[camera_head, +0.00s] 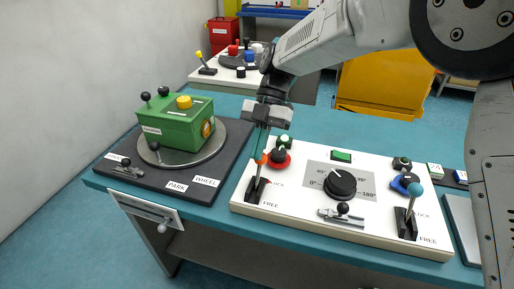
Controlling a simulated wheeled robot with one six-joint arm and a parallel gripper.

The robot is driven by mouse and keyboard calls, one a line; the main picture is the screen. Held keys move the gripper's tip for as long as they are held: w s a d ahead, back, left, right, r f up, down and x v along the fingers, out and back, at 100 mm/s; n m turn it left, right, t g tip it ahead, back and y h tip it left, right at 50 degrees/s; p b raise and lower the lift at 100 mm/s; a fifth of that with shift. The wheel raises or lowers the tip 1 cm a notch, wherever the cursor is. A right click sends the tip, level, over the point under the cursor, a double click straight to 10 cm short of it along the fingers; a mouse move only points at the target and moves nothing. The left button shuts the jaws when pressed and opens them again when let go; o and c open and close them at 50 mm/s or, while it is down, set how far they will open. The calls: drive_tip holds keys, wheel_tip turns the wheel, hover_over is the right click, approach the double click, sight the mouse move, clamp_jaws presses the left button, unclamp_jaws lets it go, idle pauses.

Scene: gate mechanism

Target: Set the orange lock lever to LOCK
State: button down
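The orange lock lever (261,160) stands at the left end of the white panel, its rod rising nearly upright from a black base (256,190). Its orange knob shows just under my fingers. A FREE label (270,203) lies in front of the base, and a partly hidden label ending in "OCK" (278,183) lies behind it. My gripper (261,148) points down at the knob, touching or very close to it. The fingers are small and seen edge-on, so I cannot tell whether they are closed on it.
The white panel (300,222) also carries a red-based knob (279,155), a black dial (340,184), a small slider (342,212) and a teal-knobbed lever (415,190). A green box (175,125) sits on a round plate to the left. My arm covers the upper right.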

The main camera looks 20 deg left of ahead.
drive_tip(key=v, duration=0.9)
drive_tip(key=shift+w+a, duration=0.15)
drive_tip(key=shift+a, duration=0.2)
